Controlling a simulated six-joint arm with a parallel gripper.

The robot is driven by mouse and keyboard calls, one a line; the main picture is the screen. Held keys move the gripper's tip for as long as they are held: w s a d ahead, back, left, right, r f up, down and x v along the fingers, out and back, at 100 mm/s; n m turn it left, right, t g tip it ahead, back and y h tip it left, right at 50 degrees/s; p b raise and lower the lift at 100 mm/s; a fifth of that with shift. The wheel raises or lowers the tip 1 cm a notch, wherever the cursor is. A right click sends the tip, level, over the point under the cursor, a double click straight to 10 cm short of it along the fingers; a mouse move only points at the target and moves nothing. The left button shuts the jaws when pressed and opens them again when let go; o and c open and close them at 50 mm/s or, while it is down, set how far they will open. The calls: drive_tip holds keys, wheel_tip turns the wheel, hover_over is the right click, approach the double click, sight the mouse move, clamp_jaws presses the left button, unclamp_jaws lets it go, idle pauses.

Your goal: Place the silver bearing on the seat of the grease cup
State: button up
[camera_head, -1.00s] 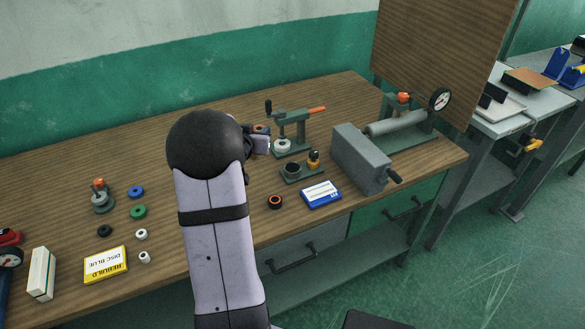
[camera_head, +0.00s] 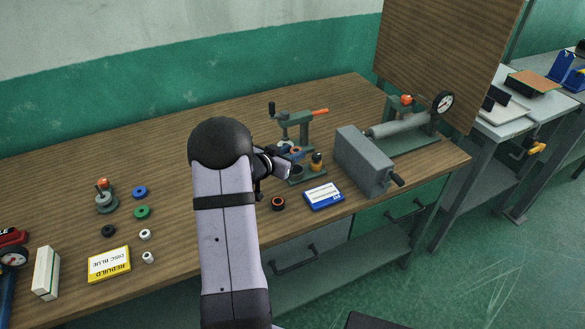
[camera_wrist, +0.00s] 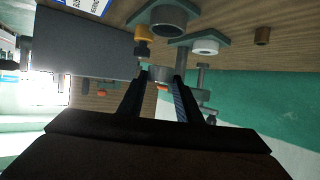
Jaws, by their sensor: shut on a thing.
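The silver bearing (camera_wrist: 160,73) is a short grey ring held between the fingertips of my gripper (camera_wrist: 160,82) in the wrist view. In the head view my gripper (camera_head: 290,156) is over the bench, close to the grease cup (camera_head: 296,171); the bearing is hard to make out there. The cup is a dark, open cylinder on a green base, partly hidden by my gripper. In the wrist view the cup (camera_wrist: 168,20) shows its round opening near the top, apart from the bearing.
A bottle with an orange body (camera_head: 316,160) stands beside the cup. A green lever press (camera_head: 303,118) is behind it, and a grey box-shaped device (camera_head: 362,160) is to the right.

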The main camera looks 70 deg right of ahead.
sight(298, 170)
drive_tip(key=shift+f+p, duration=0.4)
drive_tip(key=shift+f, duration=2.6)
drive_tip(key=shift+f, duration=0.15)
drive_tip(key=shift+a+f+b, duration=0.2)
drive_tip(key=shift+f+b, duration=0.3)
drive_tip(key=shift+f, duration=0.05)
drive_tip(key=o, duration=1.2)
drive_tip(key=shift+s+a+f, duration=0.1)
drive_tip(key=shift+f, duration=0.05)
drive_tip(key=shift+c, duration=0.2)
drive_tip(key=shift+r+p, duration=0.7)
drive_tip(key=shift+r, duration=0.05)
drive_tip(key=b+v, duration=0.2)
drive_tip(key=v, duration=0.9)
drive_tip(key=shift+w+a+r, duration=0.2)
drive_tip(key=shift+r, duration=0.05)
